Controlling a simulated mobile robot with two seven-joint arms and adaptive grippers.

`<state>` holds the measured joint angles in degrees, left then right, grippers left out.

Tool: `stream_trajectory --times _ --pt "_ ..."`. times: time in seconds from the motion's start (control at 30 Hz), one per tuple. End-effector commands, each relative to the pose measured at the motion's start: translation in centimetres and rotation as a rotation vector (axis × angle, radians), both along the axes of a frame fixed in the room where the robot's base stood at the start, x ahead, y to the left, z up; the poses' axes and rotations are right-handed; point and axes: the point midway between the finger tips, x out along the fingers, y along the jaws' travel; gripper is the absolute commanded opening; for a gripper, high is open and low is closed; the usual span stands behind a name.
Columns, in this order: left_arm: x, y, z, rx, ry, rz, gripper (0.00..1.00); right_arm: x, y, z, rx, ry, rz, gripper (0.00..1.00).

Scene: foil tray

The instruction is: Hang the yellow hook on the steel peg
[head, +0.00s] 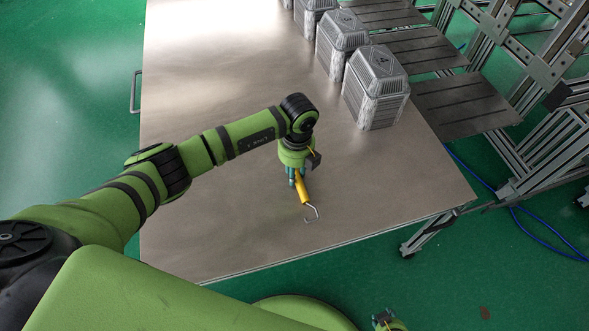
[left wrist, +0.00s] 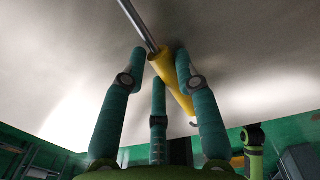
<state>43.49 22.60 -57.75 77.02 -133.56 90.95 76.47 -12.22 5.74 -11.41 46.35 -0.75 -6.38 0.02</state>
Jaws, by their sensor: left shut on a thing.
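The yellow hook (head: 302,189) has a yellow handle and a bent grey metal end, which points toward the table's front edge. My left gripper (head: 297,178) is shut on its handle, over the steel table. In the left wrist view, the yellow handle (left wrist: 171,82) lies between the teal fingers of my left gripper (left wrist: 160,75), with a grey metal rod running up out of it. I cannot make out the steel peg in either view. A small part of what looks like my right gripper (head: 384,318) shows at the bottom edge; its jaws are unclear.
The steel table (head: 230,85) is mostly bare. Wrapped stacks of foil trays (head: 376,88) stand along its far right side. Dark slatted shelves (head: 465,105) and a metal frame (head: 545,150) are to the right. A blue cable (head: 548,240) lies on the green floor.

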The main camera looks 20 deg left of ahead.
Motion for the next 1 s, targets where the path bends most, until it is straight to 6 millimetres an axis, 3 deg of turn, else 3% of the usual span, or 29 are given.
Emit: stream_trajectory --times 0.27,0.3,0.33,0.37,0.77,1.0 --pt "0.0 0.0 -0.5 0.001 -0.001 0.0 0.0 -0.1 0.0 -0.4 -0.001 0.007 -0.001 0.4" --pt "0.0 0.0 -0.4 0.001 -0.001 0.0 0.39 -0.1 0.0 -0.3 -0.001 0.008 -0.001 0.4" --pt "0.0 0.0 -0.4 0.001 -0.001 0.0 0.51 -0.1 0.0 -0.3 -0.002 0.009 -0.001 0.4" --pt "0.0 0.0 -0.4 0.001 0.001 0.0 0.55 -0.1 0.0 -0.3 -0.002 0.009 -0.001 0.4" --pt "0.0 0.0 -0.5 -0.001 0.001 0.0 0.55 -0.2 0.1 -0.6 0.0 0.004 -0.001 0.4" --pt "0.2 -0.2 3.5 0.001 -0.004 -0.002 0.55 0.3 0.1 0.1 0.003 -0.013 0.001 0.4"
